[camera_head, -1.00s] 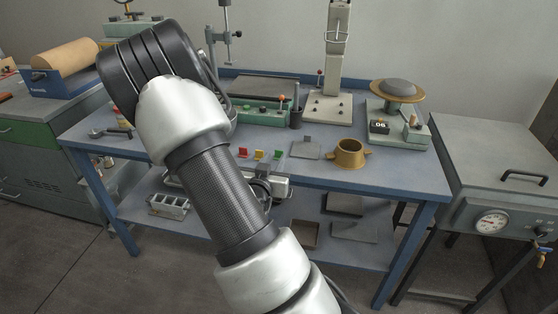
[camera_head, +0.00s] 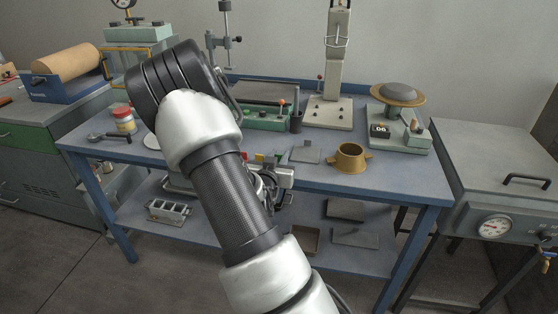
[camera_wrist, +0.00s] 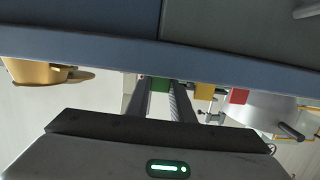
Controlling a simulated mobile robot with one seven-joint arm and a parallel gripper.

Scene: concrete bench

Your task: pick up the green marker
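The green marker (camera_wrist: 160,84) is a small flat coloured piece at the bench in the wrist view. It appears between my gripper's two fingers, and I cannot tell whether they touch it. A yellow marker (camera_wrist: 205,91) and a red marker (camera_wrist: 239,96) stand in a row to its right in that view. In the head view the red marker (camera_head: 245,157) and yellow marker (camera_head: 259,158) show beside my gripper (camera_head: 283,168), which partly hides the green one. My gripper's fingers (camera_wrist: 160,92) are apart, with a gap between them.
The blue bench (camera_head: 390,182) has a brass pot (camera_head: 350,158) and a grey plate (camera_head: 306,155) right of the markers. A green device (camera_head: 262,119) and a dark cylinder (camera_head: 296,124) stand behind. The bench's front edge (camera_wrist: 110,48) crosses the wrist view close to my gripper.

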